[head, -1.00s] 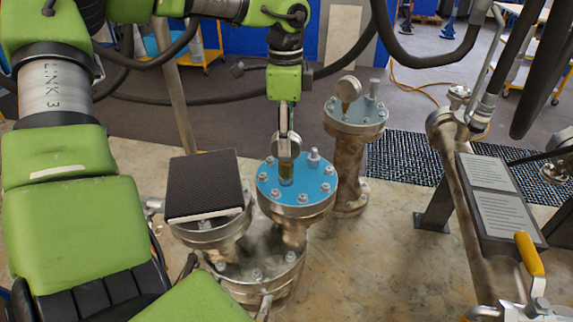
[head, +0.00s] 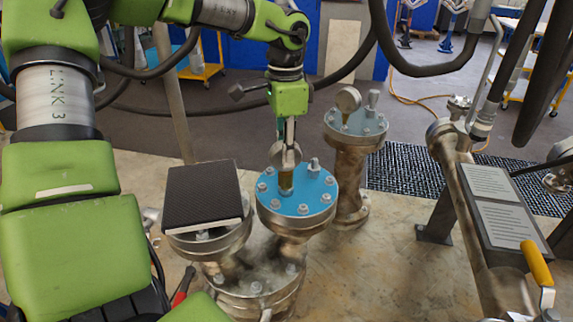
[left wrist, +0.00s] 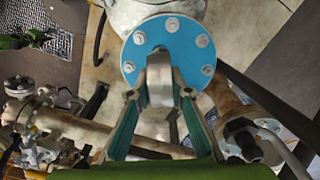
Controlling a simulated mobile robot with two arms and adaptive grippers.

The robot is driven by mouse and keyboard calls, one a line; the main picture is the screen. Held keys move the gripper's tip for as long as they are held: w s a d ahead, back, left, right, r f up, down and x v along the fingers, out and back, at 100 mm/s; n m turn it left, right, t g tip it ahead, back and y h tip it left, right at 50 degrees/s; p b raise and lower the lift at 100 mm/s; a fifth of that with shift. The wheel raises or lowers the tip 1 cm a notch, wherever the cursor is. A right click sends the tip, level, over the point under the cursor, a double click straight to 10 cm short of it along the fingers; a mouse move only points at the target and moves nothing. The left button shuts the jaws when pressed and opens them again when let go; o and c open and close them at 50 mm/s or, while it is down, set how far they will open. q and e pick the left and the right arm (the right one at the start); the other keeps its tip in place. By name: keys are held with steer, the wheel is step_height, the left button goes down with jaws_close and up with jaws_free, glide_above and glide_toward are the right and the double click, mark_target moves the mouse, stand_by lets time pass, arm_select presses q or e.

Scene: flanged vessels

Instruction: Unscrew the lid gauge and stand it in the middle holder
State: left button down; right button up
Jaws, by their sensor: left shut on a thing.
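The lid gauge (head: 286,181), with a round metal head and a brass-coloured stem, stands upright on the blue lid (head: 313,196) of the near vessel. My left gripper (head: 285,150) comes down from above and is shut on the gauge head. In the left wrist view the two fingers (left wrist: 160,88) press the gauge head from both sides, over the blue lid (left wrist: 178,45). The stem still meets the lid; its thread is hidden. I cannot make out a middle holder in either view. My right gripper is not in view.
A black textured pad (head: 202,195) lies on the flange left of the blue lid. A grey-lidded vessel (head: 362,126) with another gauge (head: 348,100) stands behind right. A pipe with a sign plate (head: 500,215) and yellow handle (head: 536,263) is at right. Bolts and a plug (head: 314,165) surround the gauge.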

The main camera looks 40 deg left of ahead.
arm_select(q)
steer(key=shift+n, duration=0.6)
steer(key=c, duration=1.8)
jaws_free()
steer(key=shift+o, duration=0.2)
step_height(320, 180, up, 11)
steer(key=shift+r, duration=0.55)
steer(key=shift+c, duration=0.4)
